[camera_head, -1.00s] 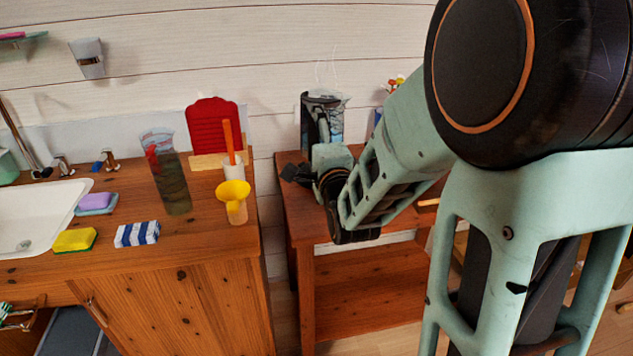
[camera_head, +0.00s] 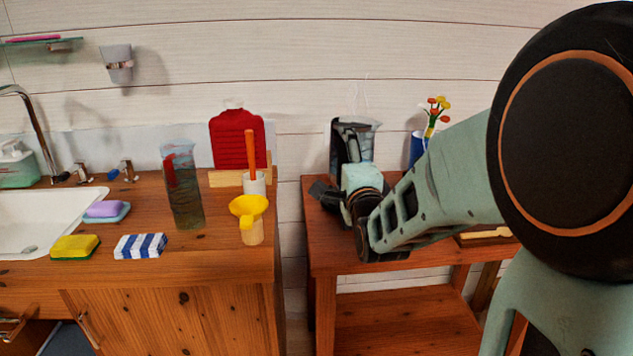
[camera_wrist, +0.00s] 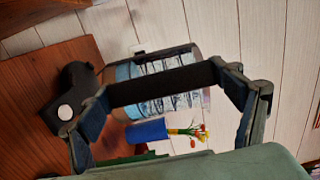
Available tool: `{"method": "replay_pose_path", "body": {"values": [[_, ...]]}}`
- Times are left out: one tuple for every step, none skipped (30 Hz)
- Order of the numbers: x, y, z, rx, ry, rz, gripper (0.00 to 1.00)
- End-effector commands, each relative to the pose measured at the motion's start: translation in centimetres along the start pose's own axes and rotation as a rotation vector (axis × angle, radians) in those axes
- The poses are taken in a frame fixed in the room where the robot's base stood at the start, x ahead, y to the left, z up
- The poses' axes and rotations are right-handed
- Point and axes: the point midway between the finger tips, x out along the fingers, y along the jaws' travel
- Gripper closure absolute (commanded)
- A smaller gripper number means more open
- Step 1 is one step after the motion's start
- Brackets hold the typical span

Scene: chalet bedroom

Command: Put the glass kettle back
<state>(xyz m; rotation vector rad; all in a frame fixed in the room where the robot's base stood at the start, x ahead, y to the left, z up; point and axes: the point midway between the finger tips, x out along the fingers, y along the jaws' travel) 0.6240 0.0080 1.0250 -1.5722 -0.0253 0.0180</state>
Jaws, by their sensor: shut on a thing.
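The glass kettle (camera_head: 367,137) is a clear cylinder with a dark handle, upright at the left part of the small wooden table (camera_head: 320,245). In the wrist view, the kettle (camera_wrist: 177,104) lies across the picture with its black handle in front. My gripper (camera_wrist: 163,87) is shut on the kettle, with a finger at each end of the handle. In the head view, my gripper (camera_head: 352,165) hides the kettle's lower part, so I cannot tell whether it touches the table. A black part with a white disc (camera_wrist: 66,111) shows beside the kettle's end.
A blue cup with flowers (camera_head: 417,147) stands close right of the kettle; it also shows in the wrist view (camera_wrist: 147,132). A gap separates the table from the sink counter (camera_head: 190,265), which holds a yellow funnel (camera_head: 249,207), a dark glass vessel (camera_head: 183,190) and sponges.

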Motion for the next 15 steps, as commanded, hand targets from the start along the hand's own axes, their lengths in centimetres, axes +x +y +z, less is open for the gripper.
{"method": "replay_pose_path", "body": {"values": [[1.0,0.3,-0.1,0.000,0.000,-0.006,0.73],[1.5,0.6,-0.2,0.000,0.000,-0.005,0.73],[2.2,0.9,-0.2,0.000,0.000,-0.006,0.73],[2.8,1.1,-0.3,0.000,0.000,-0.006,0.73],[3.3,1.4,-0.3,0.000,0.000,-0.006,0.73],[4.0,1.7,-0.4,0.000,0.000,-0.006,0.73],[4.5,1.9,-0.4,0.000,0.000,-0.006,0.73],[5.1,2.2,-0.5,0.000,-0.001,-0.007,0.73],[5.8,2.5,-0.6,0.000,-0.001,-0.006,0.73],[6.3,2.9,-0.6,-0.001,-0.001,-0.006,0.73],[6.6,3.6,-0.6,-0.001,-0.001,-0.004,0.73],[7.1,4.2,-0.7,-0.001,-0.001,-0.005,0.73],[7.5,4.7,-0.7,0.000,0.000,-0.005,0.73],[7.8,5.1,-0.8,0.000,0.000,-0.005,0.73],[8.3,5.6,-0.8,0.000,0.000,-0.006,0.73]]}}
